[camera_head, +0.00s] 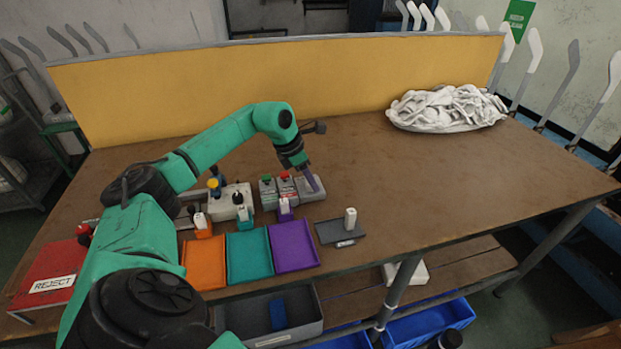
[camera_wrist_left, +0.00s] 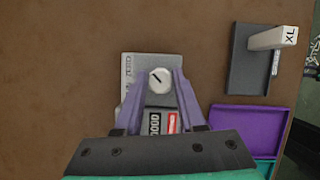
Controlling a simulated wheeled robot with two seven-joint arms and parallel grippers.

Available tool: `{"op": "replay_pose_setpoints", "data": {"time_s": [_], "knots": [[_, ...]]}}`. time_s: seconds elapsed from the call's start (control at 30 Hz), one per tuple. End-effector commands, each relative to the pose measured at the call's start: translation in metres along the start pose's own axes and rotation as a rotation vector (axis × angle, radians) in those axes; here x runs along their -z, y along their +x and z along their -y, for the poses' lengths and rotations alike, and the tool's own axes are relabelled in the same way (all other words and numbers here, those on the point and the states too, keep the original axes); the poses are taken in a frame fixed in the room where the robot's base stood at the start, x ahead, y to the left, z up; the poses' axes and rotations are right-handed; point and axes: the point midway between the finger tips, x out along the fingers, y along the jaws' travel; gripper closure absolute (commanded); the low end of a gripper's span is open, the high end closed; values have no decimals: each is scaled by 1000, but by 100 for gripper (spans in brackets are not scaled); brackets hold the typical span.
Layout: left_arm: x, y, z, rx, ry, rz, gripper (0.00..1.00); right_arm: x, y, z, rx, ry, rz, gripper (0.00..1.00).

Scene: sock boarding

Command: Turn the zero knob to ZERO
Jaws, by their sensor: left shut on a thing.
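The zero knob (camera_wrist_left: 160,81) is a round white dial with a black pointer line slanting to the upper left in the left wrist view. In the head view the left gripper (camera_head: 314,183) reaches down onto the grey box (camera_head: 304,195), and the knob is hidden there. My right gripper is in neither view.
Boxes with a red button (camera_head: 284,175) and a green button (camera_head: 266,179) stand just left. Orange (camera_head: 204,264), teal (camera_head: 249,256) and purple (camera_head: 294,247) trays lie in front. A dark plate (camera_head: 335,232) holds a white block. White socks (camera_head: 447,108) lie back right.

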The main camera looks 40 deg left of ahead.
Motion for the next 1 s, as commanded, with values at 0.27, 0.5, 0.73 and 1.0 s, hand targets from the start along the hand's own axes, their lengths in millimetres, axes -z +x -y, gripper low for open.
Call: {"op": "replay_pose_setpoints", "data": {"time_s": [0.27, 0.5, 0.73, 1.0], "knots": [[0, -2, -1, 10, 32, 1, 100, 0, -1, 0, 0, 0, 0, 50], [0, -2, -1, 10, 33, 1, 100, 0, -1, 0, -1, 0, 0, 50], [0, -1, -1, 11, 32, 1, 31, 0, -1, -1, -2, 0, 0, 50], [0, -3, -1, 11, 32, 0, 31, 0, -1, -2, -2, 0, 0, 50]]}}
